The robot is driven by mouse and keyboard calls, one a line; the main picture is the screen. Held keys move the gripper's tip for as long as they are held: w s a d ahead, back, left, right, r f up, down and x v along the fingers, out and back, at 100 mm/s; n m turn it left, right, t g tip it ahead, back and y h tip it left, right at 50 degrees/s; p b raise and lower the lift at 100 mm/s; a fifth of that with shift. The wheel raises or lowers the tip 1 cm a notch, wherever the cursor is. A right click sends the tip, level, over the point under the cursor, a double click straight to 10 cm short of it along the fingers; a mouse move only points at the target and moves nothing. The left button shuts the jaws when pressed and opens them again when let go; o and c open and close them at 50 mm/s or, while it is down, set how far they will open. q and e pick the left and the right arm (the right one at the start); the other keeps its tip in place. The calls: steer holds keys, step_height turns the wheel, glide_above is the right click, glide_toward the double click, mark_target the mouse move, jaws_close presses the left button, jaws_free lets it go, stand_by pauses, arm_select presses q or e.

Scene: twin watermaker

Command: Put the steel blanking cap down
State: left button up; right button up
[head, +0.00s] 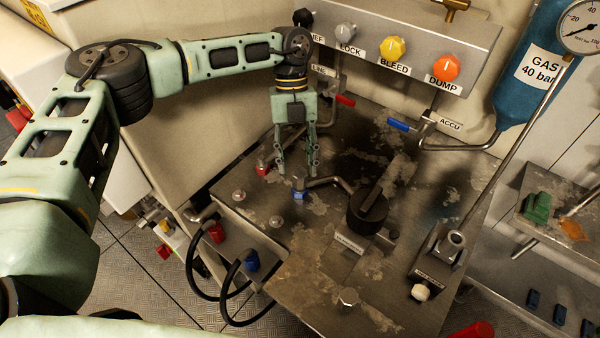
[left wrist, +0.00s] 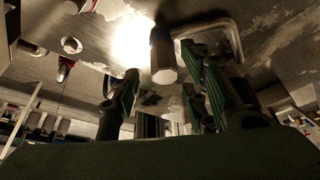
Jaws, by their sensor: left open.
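My left gripper (head: 296,170) points down over the steel bench, its two fingers apart with nothing seen between them. Just below its tips stands a small fitting with a blue collar (head: 299,187), beside a bent pipe. In the left wrist view the fitting shows a pale hexagonal end (left wrist: 163,74) between the open fingers (left wrist: 163,95); I cannot tell whether they touch it. I cannot tell which is the blanking cap. My right gripper is out of view.
A red-marked fitting (head: 262,168) stands left of the gripper. A black round knob (head: 367,210) rises to its right. A valve panel (head: 400,45) and blue-handled valve (head: 402,125) are behind. Black hoses (head: 232,290) loop at the front left. The front bench has bare room.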

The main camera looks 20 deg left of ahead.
mark_target(297, 169)
arm_select(q)
steer(key=shift+x, duration=1.2)
steer(key=shift+s+f, duration=0.1)
steer(key=shift+f, duration=0.2)
steer(key=c, duration=1)
jaws_close()
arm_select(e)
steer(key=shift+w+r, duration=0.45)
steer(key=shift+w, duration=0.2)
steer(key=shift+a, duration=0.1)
